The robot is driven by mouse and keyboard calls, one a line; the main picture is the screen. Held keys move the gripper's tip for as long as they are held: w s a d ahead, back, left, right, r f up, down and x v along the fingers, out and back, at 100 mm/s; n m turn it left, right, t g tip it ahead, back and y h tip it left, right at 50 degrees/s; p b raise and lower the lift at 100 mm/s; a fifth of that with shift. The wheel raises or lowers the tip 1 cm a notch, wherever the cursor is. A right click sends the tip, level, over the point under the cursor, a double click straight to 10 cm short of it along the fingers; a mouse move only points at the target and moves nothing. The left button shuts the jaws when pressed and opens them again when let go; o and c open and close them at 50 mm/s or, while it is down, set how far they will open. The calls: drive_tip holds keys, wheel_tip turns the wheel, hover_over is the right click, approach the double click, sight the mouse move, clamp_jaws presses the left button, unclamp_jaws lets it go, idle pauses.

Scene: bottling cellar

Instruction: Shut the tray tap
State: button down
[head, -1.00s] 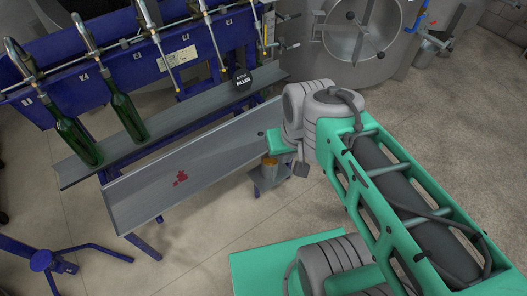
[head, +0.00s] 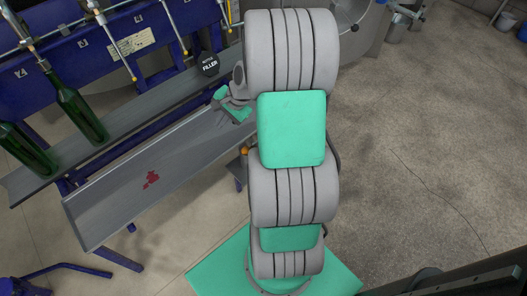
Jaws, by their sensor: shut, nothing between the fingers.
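The long grey drip tray (head: 110,205) slopes below the bottle filler, with a red splash lying in it. A small brass-coloured piece (head: 243,151), perhaps the tray tap, shows under the tray's right end, right beside my arm. My arm covers most of that spot, so whether the tap is open or shut cannot be told. My gripper (head: 224,94), small and green and grey, is over the tray's upper right end, left of my arm. It is shut and empty, apart from the brass piece.
Green bottles (head: 80,115) stand on the filler shelf (head: 115,130) at left, under the blue filler frame (head: 75,65). A round black "FILLER" sign (head: 207,64) hangs close to my gripper. The floor at right is open.

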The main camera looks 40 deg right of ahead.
drive_tip(key=s+d+f+m+t+b, duration=0.25)
drive_tip(key=d+f+m, duration=0.45)
drive_tip(key=f, duration=0.4)
drive_tip(key=s+d+f+m+t+h+b, duration=0.1)
drive_tip(key=s+d+f+m+t+b, duration=0.15)
drive_tip(key=d+f+m, duration=0.6)
drive_tip(key=s+d+f+m+t+b, duration=0.2)
drive_tip(key=s+d+f+m+b, duration=0.3)
drive_tip(key=f, duration=0.7)
drive_tip(key=w+f+m, duration=0.1)
drive_tip(key=w+f, duration=0.4)
drive_tip(key=w, duration=0.6)
drive_tip(key=r, duration=0.4)
drive_tip(key=shift+w, duration=0.35)
drive_tip(key=shift+h, duration=0.3)
